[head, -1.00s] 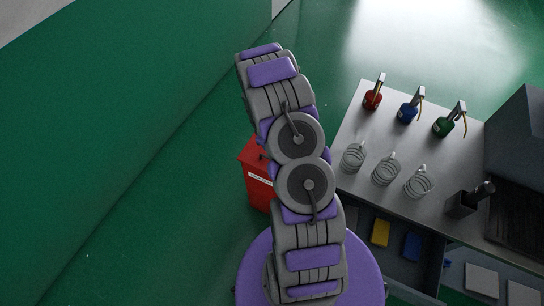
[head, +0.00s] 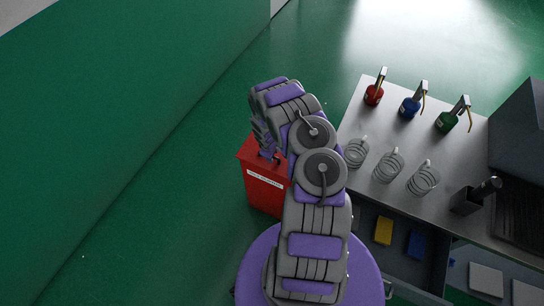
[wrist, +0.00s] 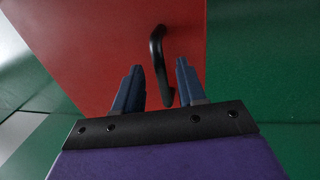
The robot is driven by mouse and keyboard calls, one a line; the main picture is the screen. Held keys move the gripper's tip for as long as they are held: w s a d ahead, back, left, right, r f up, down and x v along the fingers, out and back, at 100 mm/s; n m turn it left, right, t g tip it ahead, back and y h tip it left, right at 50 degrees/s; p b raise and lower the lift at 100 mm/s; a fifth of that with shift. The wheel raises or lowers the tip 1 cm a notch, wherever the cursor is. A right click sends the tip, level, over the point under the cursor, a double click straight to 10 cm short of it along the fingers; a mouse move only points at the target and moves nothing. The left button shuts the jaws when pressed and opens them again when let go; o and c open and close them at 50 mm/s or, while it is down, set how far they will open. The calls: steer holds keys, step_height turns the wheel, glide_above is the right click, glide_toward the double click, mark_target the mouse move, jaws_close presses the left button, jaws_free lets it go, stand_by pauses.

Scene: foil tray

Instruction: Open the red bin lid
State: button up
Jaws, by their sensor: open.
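The red bin (head: 266,188) stands on the green floor left of my arm in the head view, with a white label on its side. Its red lid (head: 252,152) looks closed. In the wrist view the lid (wrist: 95,45) fills much of the picture, with a black bar handle (wrist: 158,60) on it. My gripper (wrist: 158,75) is open, and the handle shows between its two blue fingers. I cannot tell whether either finger touches the handle. In the head view my gripper (head: 264,138) is over the bin, partly hidden by my arm.
A grey counter (head: 440,155) stands to the right. Green floor (head: 170,220) is clear to the left.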

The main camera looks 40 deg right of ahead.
steer(key=shift+d+f, duration=0.1)
steer(key=shift+f, duration=0.2)
steer(key=shift+c, duration=0.3)
jaws_close()
